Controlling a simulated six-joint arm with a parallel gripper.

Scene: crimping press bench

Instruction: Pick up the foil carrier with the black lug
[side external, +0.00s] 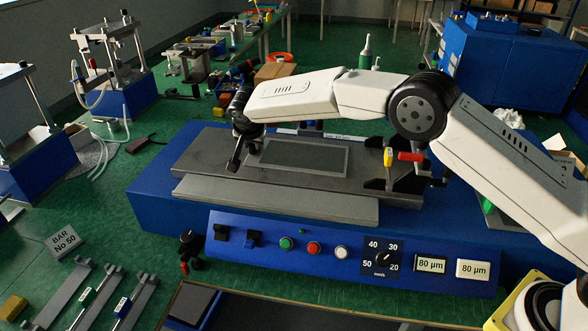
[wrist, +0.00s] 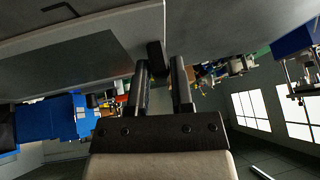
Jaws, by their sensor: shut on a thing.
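The foil carrier (side external: 305,157) is a flat grey piece with a dark rectangular panel, lying over the bed of the blue bench machine (side external: 165,215) in the side external view. Its dark panel also shows in the wrist view (wrist: 75,68). The black lug (wrist: 155,54) stands at the carrier's edge, between the two dark fingers of my gripper (wrist: 160,68). My gripper (side external: 238,158) is shut on the lug at the carrier's left end, pointing down. In the side external view the lug is hard to make out against the fingers. I cannot tell whether the carrier is clear of the bed.
A red-handled toggle clamp (side external: 410,157) and a yellow-handled one (side external: 388,157) stand at the bed's right end. Switches and a dial (side external: 381,258) line the front panel.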

